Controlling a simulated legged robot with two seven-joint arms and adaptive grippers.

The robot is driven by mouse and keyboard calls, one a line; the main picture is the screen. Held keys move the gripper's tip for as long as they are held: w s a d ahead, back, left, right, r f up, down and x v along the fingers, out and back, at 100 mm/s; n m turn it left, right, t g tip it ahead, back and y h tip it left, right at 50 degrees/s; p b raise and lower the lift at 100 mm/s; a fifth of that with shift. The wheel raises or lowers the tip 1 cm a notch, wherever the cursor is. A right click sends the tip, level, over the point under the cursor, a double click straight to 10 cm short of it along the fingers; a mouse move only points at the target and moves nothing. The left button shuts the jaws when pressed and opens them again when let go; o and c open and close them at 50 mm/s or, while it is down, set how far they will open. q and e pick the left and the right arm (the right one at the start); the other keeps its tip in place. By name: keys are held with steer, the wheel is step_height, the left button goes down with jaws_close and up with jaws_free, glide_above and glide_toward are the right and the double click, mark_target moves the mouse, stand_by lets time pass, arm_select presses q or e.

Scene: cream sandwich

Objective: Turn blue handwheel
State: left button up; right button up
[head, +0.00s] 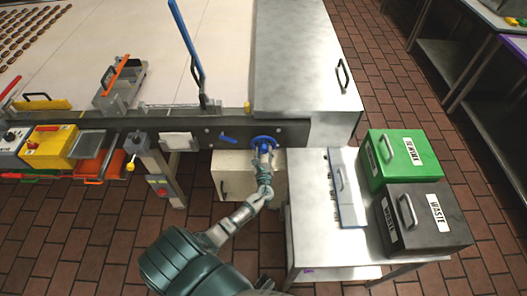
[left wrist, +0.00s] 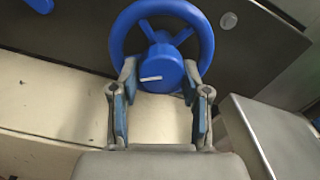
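The blue handwheel (head: 263,142) is mounted on the dark side panel of the conveyor machine. In the left wrist view the handwheel (left wrist: 162,47) fills the upper middle, with a blue hub, spokes and a white mark on the hub. My left gripper (head: 265,158) reaches up to the wheel from below. In the left wrist view its two fingers (left wrist: 160,85) stand apart on either side of the hub's lower part, with the tips near the lower rim. I cannot tell whether they touch it. My right gripper is not in view.
A small blue lever (head: 229,139) sits left of the wheel. A cream box (head: 233,177) is below it. A metal table (head: 305,225) to the right bears a green bin (head: 408,152) and a dark waste bin (head: 425,222). A control post (head: 158,170) stands to the left.

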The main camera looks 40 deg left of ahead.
arm_select(q)
steer(key=shift+o, duration=1.2)
steer(key=shift+f, duration=0.1)
steer(key=shift+a, duration=0.1)
steer(key=shift+r, duration=0.2)
steer(key=v, duration=1.2)
steer(key=shift+f, duration=0.2)
steer(key=shift+w, duration=0.15)
